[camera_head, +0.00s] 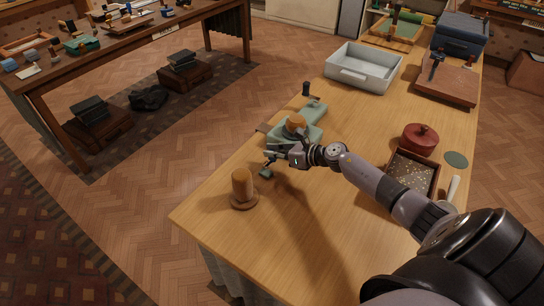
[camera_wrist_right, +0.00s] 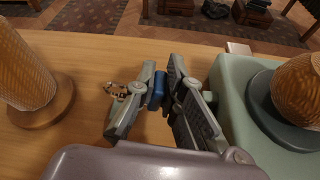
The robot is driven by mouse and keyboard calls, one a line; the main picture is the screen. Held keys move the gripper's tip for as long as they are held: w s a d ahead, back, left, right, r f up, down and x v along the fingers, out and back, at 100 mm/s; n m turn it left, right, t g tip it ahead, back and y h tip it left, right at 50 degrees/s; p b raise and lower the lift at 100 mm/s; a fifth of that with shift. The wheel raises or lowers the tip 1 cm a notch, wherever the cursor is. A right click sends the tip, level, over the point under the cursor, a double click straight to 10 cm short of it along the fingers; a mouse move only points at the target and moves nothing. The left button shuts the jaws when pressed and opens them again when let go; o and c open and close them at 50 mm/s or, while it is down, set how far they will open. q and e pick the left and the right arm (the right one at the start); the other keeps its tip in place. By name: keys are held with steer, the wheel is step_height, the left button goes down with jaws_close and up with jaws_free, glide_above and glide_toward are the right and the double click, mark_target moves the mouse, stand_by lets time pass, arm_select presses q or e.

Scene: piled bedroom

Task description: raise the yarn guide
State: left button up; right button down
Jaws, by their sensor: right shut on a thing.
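My right gripper (camera_head: 271,160) is at the left edge of the wooden table, beside the green winder. In the wrist view its fingers (camera_wrist_right: 158,100) are shut on a small blue piece (camera_wrist_right: 157,88), which I take to be part of the yarn guide. A brass wire coil (camera_wrist_right: 115,88) shows beside the left finger; whether it joins the blue piece is hidden. The green winder (camera_head: 312,109), with an orange-brown yarn cone (camera_head: 296,121) and a dark-topped crank (camera_head: 306,89), stands just beyond the gripper. My left gripper is not in view.
A yarn cone on a round wooden base (camera_head: 243,187) stands nearer on the table, left of the gripper in the wrist view. The front table area is clear.

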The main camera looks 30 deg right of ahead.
mark_target(283, 150)
steer(key=d+m+y+b, duration=0.1)
steer(key=b, duration=0.2)
steer(key=w+d+r+m+y+b, duration=0.1)
steer(key=d+m+b, duration=0.1)
steer(key=b, duration=0.1)
steer(key=d+r+m+y+b, duration=0.1)
steer(key=m+b, duration=0.1)
steer(key=b, duration=0.1)
steer(key=shift+w+d+r+g, duration=0.15)
steer(key=shift+w+g, duration=0.15)
steer(key=shift+w, duration=0.05)
steer(key=shift+w+d+r+m+y+b, duration=0.15)
steer(key=shift+d+m+y+b, duration=0.25)
steer(key=shift+m+b, duration=0.3)
steer(key=shift+w+d+r+m+y+b, duration=0.15)
steer(key=shift+d+m+y+b, duration=0.3)
steer(key=shift+b, duration=0.3)
steer(key=c, duration=1.9)
jaws_free()
steer(key=shift+c, duration=0.2)
steer(key=v, duration=1.2)
